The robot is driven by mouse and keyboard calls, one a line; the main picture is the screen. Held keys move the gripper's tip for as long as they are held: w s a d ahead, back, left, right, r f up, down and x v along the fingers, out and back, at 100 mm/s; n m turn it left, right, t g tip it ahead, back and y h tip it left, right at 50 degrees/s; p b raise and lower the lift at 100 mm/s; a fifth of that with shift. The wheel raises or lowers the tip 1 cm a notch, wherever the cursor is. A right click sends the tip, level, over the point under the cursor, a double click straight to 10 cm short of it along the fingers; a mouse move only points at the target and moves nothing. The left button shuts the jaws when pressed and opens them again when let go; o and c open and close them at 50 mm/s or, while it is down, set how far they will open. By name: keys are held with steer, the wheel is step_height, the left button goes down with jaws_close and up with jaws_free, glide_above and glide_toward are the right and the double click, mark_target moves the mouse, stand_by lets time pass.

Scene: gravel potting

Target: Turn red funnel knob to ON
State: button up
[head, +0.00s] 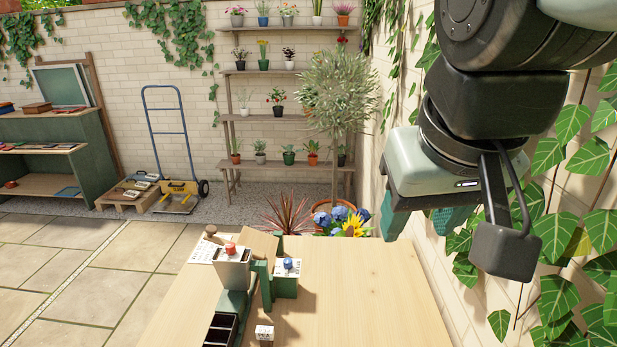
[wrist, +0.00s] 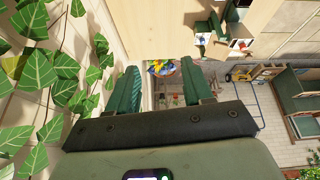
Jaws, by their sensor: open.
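A red knob (head: 230,249) sits on top of a pale grey funnel-like hopper (head: 232,270) on the green stand at the left of the table. Its ON/OFF setting is too small to read. A blue knob (head: 288,263) tops the green box just right of it. My gripper (head: 422,215) hangs high at the right, well apart from the knobs, open and empty. In the wrist view its two green fingers (wrist: 160,85) are spread wide with nothing between them. The stand shows small at the upper right there, with a red spot (wrist: 236,44) on it.
A black compartment tray (head: 221,328) and a small labelled block (head: 264,333) stand at the front of the wooden table (head: 365,290). The table's right part is clear. A brick wall with leafy vines (head: 572,235) stands close on the right. Potted flowers (head: 345,221) are behind the table.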

steer(key=w+a+r+n+g, duration=0.1)
steer(key=w+a+r+n, duration=0.1)
steer(key=w+a, duration=0.35)
steer(key=n+g, duration=0.4)
steer(key=n, duration=0.2)
glide_above(230, 245)
step_height(230, 245, down, 17)
step_height(230, 245, down, 11)
steer(key=shift+f, duration=0.1)
jaws_close()
